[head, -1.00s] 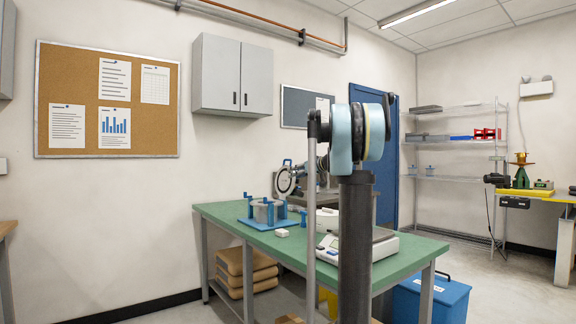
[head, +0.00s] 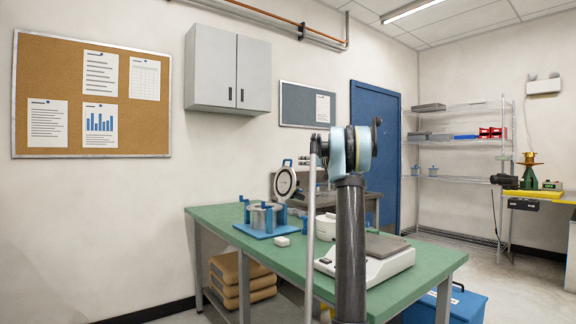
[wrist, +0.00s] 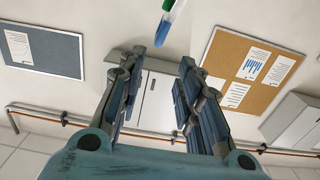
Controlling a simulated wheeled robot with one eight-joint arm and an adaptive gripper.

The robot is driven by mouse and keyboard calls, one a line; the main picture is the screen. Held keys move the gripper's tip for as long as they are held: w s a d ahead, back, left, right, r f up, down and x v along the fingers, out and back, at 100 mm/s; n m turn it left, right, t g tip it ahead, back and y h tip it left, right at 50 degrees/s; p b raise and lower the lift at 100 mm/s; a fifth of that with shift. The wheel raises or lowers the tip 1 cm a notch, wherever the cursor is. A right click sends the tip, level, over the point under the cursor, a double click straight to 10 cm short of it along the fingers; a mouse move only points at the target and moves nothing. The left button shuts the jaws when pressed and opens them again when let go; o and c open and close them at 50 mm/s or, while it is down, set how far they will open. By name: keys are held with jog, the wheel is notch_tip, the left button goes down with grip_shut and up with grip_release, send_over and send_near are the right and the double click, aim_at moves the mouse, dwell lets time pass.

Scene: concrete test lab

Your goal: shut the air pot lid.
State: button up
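The air pot (head: 263,219) is a grey round vessel with blue clamp posts on a blue base plate, at the left end of the green table (head: 225,222). A round pale disc with a dark rim and a blue handle, seemingly its lid (head: 286,182), stands raised on edge behind and right of the vessel. Whether a hinge joins them I cannot tell. In the wrist view my gripper (wrist: 162,60) has its two fingers spread with nothing between them. It faces the wall and cabinet, away from the pot. In the head view my arm hides the gripper.
A white scale (head: 375,258) sits at the table's near right, partly behind my arm. A small white block (head: 282,241) and a white round container (head: 326,226) lie on the table. A blue bin (head: 460,304) and stacked bags (head: 242,277) are low. A grey cabinet (head: 228,68) hangs above.

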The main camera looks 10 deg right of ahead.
aim_at(290, 160)
jog(key=x, duration=1.6)
jog(key=shift+w+d, duration=0.1)
jog(key=shift+w, duration=0.1)
jog(key=shift+c, duration=0.4)
grip_shut()
